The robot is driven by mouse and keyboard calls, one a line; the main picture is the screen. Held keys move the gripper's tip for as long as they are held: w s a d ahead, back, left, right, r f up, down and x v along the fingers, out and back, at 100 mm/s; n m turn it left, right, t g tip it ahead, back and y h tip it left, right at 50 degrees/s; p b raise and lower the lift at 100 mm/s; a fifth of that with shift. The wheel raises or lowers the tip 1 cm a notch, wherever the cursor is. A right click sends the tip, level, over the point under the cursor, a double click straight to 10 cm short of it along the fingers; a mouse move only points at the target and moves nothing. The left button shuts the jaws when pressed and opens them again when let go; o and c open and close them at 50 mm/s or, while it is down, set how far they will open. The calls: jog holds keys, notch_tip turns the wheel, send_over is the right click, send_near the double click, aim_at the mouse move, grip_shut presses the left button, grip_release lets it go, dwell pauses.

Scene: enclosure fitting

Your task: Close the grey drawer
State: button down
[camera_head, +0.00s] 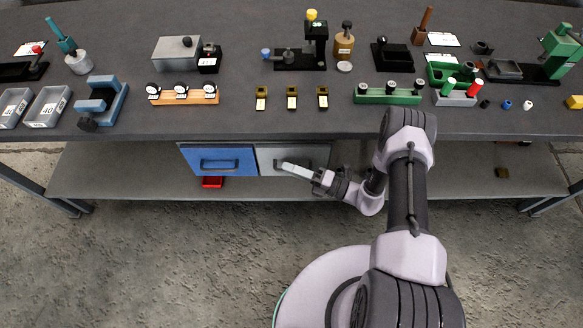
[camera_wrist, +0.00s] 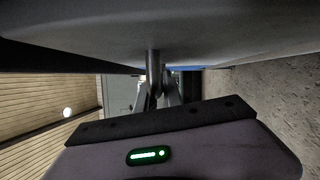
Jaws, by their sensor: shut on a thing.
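The grey drawer (camera_head: 317,155) hangs under the bench, right of the blue drawer (camera_head: 217,154). Its front looks about level with the blue one, but how far it is open is hard to tell. My gripper (camera_head: 285,167) is at the dark bar handle on the grey front and is shut on it. The gripper and part of the arm partly cover the handle and the lower right of the front. In the wrist view the fingers (camera_wrist: 157,92) close around a dark bar, in shadow.
The bench top (camera_head: 240,125) above carries fixtures, trays and several small parts. A lower shelf (camera_head: 120,180) runs behind and below the drawers, with a red item (camera_head: 212,182) under the blue drawer. The floor in front is clear left of my base.

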jog(key=shift+w+d+r, duration=0.1)
jog(key=shift+w, duration=0.15)
jog(key=c, duration=1.5)
grip_release()
jog(key=shift+w, duration=0.1)
jog(key=p+v, duration=0.2)
jog(key=v, duration=1.5)
jog(key=shift+s, duration=0.2)
jog(key=shift+d, duration=0.15)
